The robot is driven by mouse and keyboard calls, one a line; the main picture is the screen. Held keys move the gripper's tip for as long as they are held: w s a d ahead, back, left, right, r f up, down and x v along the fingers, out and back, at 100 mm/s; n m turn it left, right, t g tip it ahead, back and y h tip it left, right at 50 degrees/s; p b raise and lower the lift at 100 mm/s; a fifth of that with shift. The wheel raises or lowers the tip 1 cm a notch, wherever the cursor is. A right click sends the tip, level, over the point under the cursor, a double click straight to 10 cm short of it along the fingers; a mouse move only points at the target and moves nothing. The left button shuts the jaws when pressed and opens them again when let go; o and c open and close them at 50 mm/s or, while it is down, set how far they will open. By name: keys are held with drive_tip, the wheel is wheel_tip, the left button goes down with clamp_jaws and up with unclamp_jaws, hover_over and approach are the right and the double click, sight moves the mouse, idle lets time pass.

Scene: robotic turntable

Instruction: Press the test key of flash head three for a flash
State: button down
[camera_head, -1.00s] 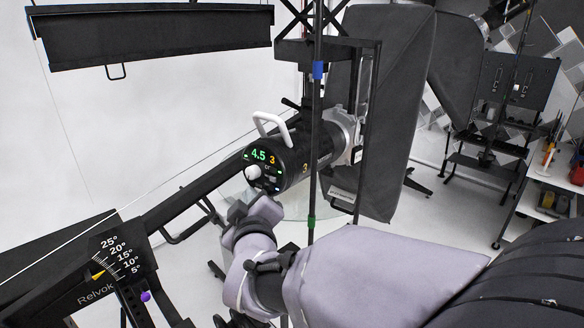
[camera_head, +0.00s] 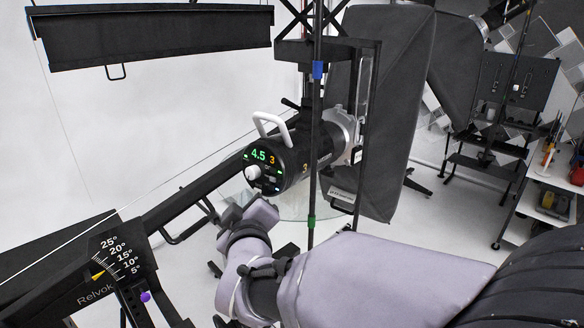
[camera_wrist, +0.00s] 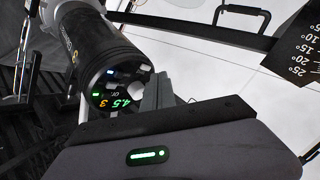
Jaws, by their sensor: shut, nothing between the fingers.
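Flash head three (camera_head: 292,165) is a black cylinder with a white handle on top, mounted behind a large softbox. Its round rear panel (camera_head: 264,167) faces me and shows a green 4.5, an orange 3, a white knob and small keys. In the wrist view the flash head (camera_wrist: 95,45) stands at the upper left, its panel (camera_wrist: 112,92) upside down. My gripper (camera_head: 262,210) is just below the panel, apart from it in the head view. In the wrist view the shut grey fingers (camera_wrist: 158,92) are beside the white knob. I cannot tell which small key is the test key.
A thin black stand pole (camera_head: 316,120) stands just right of the panel. A black boom with an angle scale (camera_head: 115,250) runs from the lower left toward the flash head. The softbox (camera_head: 385,115) fills the space behind. A glass disc lies below.

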drive_tip(key=shift+a, duration=0.1)
drive_tip(key=s, duration=0.1)
drive_tip(key=s+a, duration=0.1)
drive_tip(key=s+a+p, duration=0.1)
drive_tip(key=s, duration=0.1)
drive_tip(key=shift+s+a+r, duration=0.1)
drive_tip(key=shift+a+r, duration=0.1)
drive_tip(key=shift+r, duration=0.1)
idle(0.6)
